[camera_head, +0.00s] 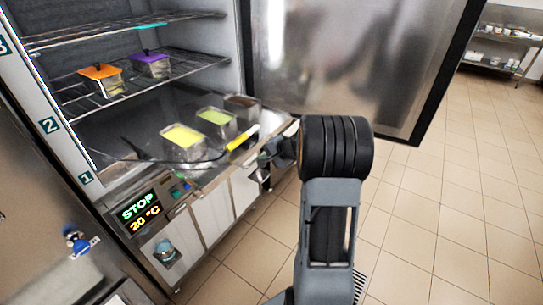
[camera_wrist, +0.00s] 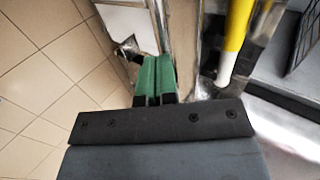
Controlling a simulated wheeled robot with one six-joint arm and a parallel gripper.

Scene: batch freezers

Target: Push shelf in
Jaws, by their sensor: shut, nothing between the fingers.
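A wire shelf (camera_head: 85,97) at level 2 of the open freezer carries a box with an orange lid (camera_head: 101,78) and one with a purple lid (camera_head: 150,64). Another wire shelf (camera_head: 75,38) is above it. Below, a metal surface (camera_head: 150,120) holds several metal containers. I cannot tell clearly whether any shelf sticks out. My gripper (camera_head: 266,156) is low at the freezer's front, partly hidden by my wrist. In the wrist view its green fingers (camera_wrist: 155,62) are together and empty, beside a metal edge (camera_wrist: 187,40). Contact cannot be told.
A yellow handle (camera_head: 238,141) lies near the front edge, close to my gripper; it also shows in the wrist view (camera_wrist: 234,40). The open freezer door (camera_head: 340,60) stands behind my arm. Tiled floor (camera_head: 440,220) is free at the right.

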